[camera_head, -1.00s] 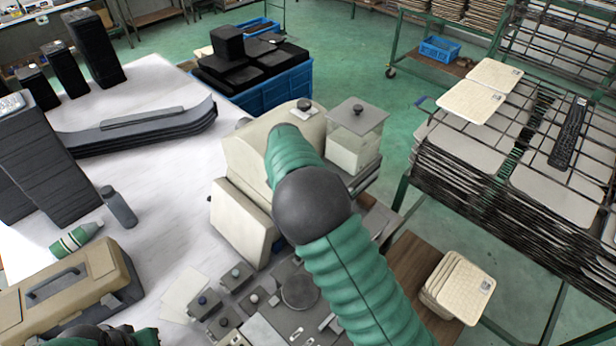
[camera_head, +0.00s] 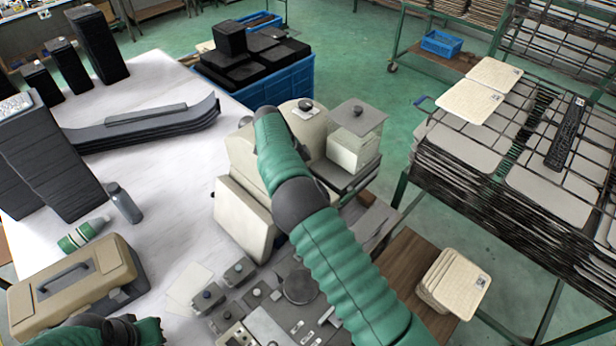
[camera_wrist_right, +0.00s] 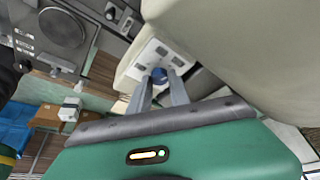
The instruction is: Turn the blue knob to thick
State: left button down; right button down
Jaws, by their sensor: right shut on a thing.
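In the right wrist view, the blue knob (camera_wrist_right: 158,75) sits on a pale panel (camera_wrist_right: 150,52) on the side of the cream machine. My right gripper (camera_wrist_right: 162,84) has its two grey fingers around the knob, one on each side, and is shut on it. Any thick marking is too small to read. In the head view, my right arm crosses over the cream machine (camera_head: 243,218) and its gripper and the knob are hidden. My left arm shows only at the bottom left of the head view; its gripper is out of view.
A control panel with several small knob boxes (camera_head: 239,271) stands in front of the machine. A tan toolbox (camera_head: 75,285), a green bottle (camera_head: 83,234) and dark stacks (camera_head: 55,165) are on the white table. A rack of trays (camera_head: 480,195) stands at right.

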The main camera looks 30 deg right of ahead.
jog(key=shift+w+r+m+g+y+p, duration=0.15)
jog(key=shift+m+g+p, duration=0.1)
jog(key=shift+m, duration=0.35)
jog(key=shift+w+f+m+g+y+p, duration=0.15)
jog(key=shift+m+p, duration=0.1)
jog(key=shift+m, duration=0.35)
jog(key=shift+s+r, duration=0.1)
jog(key=c, duration=1.4)
grip_release()
jog(key=shift+c, duration=0.2)
jog(key=shift+o, duration=1)
jog(key=shift+a, duration=0.1)
